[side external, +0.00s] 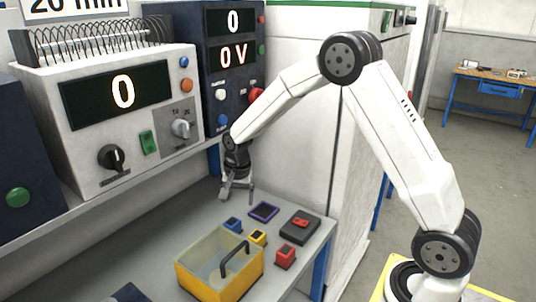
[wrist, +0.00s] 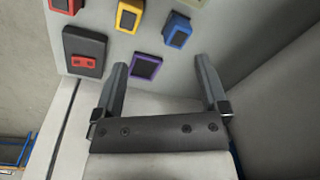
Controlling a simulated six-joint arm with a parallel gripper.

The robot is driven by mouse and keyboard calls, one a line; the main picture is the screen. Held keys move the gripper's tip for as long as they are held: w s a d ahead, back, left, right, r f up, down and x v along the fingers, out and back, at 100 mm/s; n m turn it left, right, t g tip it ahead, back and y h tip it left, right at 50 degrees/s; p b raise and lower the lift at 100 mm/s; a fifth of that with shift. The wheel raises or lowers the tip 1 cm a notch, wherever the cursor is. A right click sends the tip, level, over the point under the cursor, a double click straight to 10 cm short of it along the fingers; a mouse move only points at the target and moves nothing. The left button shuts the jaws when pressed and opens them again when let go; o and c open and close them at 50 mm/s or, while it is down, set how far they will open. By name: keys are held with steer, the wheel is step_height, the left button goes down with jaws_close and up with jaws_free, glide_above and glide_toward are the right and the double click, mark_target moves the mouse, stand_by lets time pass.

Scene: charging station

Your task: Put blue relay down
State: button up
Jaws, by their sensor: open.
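The blue relay (side external: 233,224) is a small block with a dark top. It rests on the grey workbench (side external: 170,225), behind the yellow bin. It also shows in the wrist view (wrist: 177,30), beyond my fingertips and apart from them. My gripper (side external: 237,190) is open and empty above the back of the bench. In the wrist view its two fingers (wrist: 160,62) are spread wide. A flat purple-framed piece (side external: 263,211) lies on the bench near my gripper and shows between the fingers in the wrist view (wrist: 146,66).
A yellow relay (side external: 257,237) and a red relay (side external: 285,256) stand near the yellow bin (side external: 240,282), which has a dark handle. A dark block with a red part (side external: 300,226) lies at the right edge. Instrument boxes (side external: 110,120) stand on a shelf at left.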

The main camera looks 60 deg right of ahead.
steer(key=s+a+r+n, duration=0.1)
steer(key=s+a+n, duration=0.1)
steer(key=s+n, duration=0.4)
steer(key=s+a+r+n+t, duration=0.1)
steer(key=s+a+n, duration=0.2)
steer(key=s, duration=1.1)
steer(key=n, duration=0.2)
steer(key=shift+a+r+n+t, duration=0.2)
steer(key=shift+r+n+t, duration=0.1)
steer(key=shift+n, duration=0.1)
steer(key=shift+w, duration=0.1)
